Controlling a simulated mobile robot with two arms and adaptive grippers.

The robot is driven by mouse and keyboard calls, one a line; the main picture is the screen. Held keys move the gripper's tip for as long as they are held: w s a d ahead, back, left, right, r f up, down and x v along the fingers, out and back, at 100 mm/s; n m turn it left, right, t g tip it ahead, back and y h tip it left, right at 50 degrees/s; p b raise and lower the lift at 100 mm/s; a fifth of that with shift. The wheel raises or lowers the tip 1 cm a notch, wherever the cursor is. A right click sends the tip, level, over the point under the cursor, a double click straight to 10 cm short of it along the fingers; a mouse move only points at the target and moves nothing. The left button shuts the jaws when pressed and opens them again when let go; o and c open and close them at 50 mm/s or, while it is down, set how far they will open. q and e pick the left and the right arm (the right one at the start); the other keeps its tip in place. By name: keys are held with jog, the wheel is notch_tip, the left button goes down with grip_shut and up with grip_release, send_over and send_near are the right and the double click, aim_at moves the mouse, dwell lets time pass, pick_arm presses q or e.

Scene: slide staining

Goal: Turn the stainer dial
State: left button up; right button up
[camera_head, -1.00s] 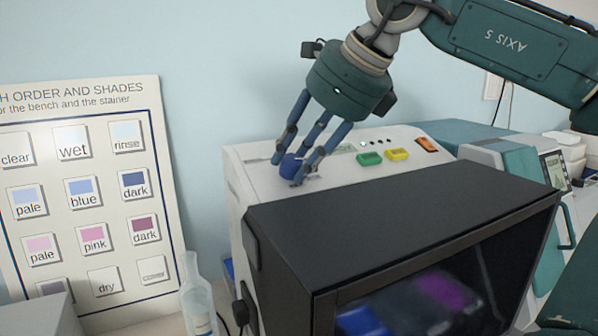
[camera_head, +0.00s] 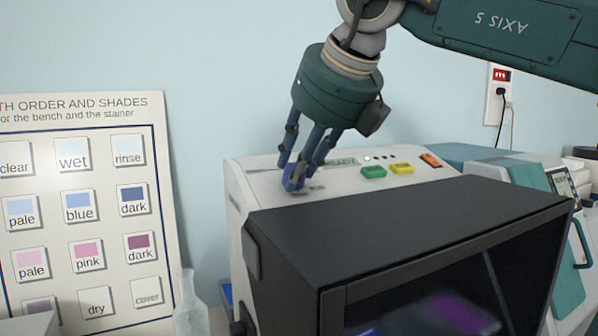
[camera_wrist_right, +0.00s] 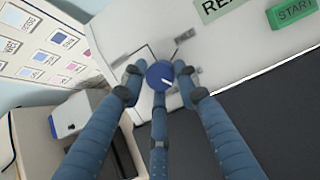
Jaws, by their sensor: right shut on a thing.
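The stainer (camera_head: 400,240) is a white machine with a dark front hood and a sloping top panel. Its blue dial (camera_head: 290,180) sits at the left of that panel. In the right wrist view the dial (camera_wrist_right: 160,75) is a round blue knob with a white pointer line that points to the lower right. My right gripper (camera_head: 300,184) comes from above, its blue fingers shut around the dial. In the right wrist view the fingertips (camera_wrist_right: 159,72) surround the knob and partly hide its edge. My left gripper is not in view.
A green START button (camera_wrist_right: 293,12), a yellow button (camera_head: 401,168) and an orange switch (camera_head: 431,160) lie right of the dial. A shade chart (camera_head: 105,210) stands at the left, with a clear bottle (camera_head: 190,310) before it. Another teal-and-white machine (camera_head: 545,185) stands at the right.

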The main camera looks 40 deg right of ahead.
jog(key=shift+w+r+m+h, duration=0.1)
jog(key=shift+r+m+h, duration=0.2)
jog(key=shift+m, duration=0.65)
jog(key=shift+w+r+m+h, duration=0.15)
jog(key=shift+m+h, duration=0.15)
jog(key=shift+m, duration=0.65)
jog(key=shift+m+g+h, duration=0.4)
jog(key=shift+m+h, duration=0.1)
jog(key=shift+m, duration=1)
jog(key=o, duration=0.9)
jog(key=shift+o, duration=1)
jog(key=shift+f, duration=0.1)
jog(key=shift+d+f, duration=0.15)
jog(key=shift+d, duration=0.05)
jog(key=shift+s, duration=0.1)
jog(key=v, duration=1.2)
jog(key=shift+d, duration=0.1)
